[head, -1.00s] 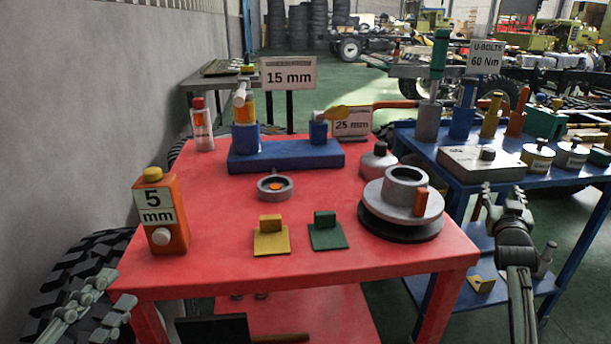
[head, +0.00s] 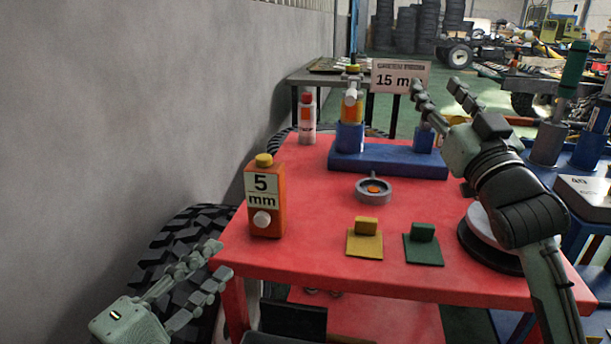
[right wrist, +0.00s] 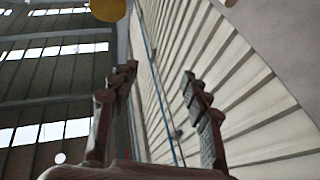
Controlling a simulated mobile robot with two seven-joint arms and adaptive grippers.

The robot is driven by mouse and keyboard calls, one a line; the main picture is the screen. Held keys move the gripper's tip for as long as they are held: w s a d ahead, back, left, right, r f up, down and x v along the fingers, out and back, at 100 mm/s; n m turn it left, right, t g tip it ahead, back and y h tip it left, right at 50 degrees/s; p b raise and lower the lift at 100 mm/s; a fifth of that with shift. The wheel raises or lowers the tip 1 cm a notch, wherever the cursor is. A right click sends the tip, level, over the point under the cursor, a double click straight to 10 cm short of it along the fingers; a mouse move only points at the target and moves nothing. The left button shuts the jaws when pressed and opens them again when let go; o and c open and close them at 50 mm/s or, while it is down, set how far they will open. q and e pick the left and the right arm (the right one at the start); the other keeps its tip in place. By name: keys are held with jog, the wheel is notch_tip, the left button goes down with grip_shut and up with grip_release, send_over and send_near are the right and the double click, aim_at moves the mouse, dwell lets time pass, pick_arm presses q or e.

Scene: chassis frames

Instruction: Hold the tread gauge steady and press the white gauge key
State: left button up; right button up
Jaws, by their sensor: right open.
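The tread gauge (head: 278,205) is an upright orange block with a "5 mm" label and a yellow top, standing at the red table's left side. The white gauge key (head: 262,219) is a round knob low on its front face. My left gripper (head: 219,258) is open and empty, in front of the table's left corner, lower left of the gauge and apart from it. My right gripper (head: 438,90) is raised over the table's right side with fingers pointing up, well away from the gauge. In the right wrist view it is open and empty (right wrist: 160,78).
The red table (head: 310,235) also holds a yellow block (head: 365,241), a green block (head: 423,248), a grey ring (head: 374,191), a blue stand (head: 385,165) and a red-capped bottle (head: 307,125). A wall (head: 150,120) and tyre (head: 180,245) lie left.

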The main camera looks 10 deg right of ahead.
jog(key=s+a+f+n+g+y, duration=0.1)
jog(key=a+f+n+g+y, duration=0.15)
jog(key=a, duration=0.45)
jog(key=s+a+f+n+g+y, duration=0.1)
jog(key=a+f+y, duration=0.15)
jog(key=a, duration=0.55)
jog(key=n+g+y, duration=0.1)
jog(key=g+y, duration=0.2)
send_near(268, 161)
jog(key=x, duration=0.4)
jog(key=shift+w+a, duration=0.2)
jog(key=shift+a, duration=0.05)
jog(key=x, duration=0.6)
jog(key=shift+w+a, duration=0.15)
jog(key=shift+w, duration=0.25)
grip_shut()
pick_arm(q)
grip_shut()
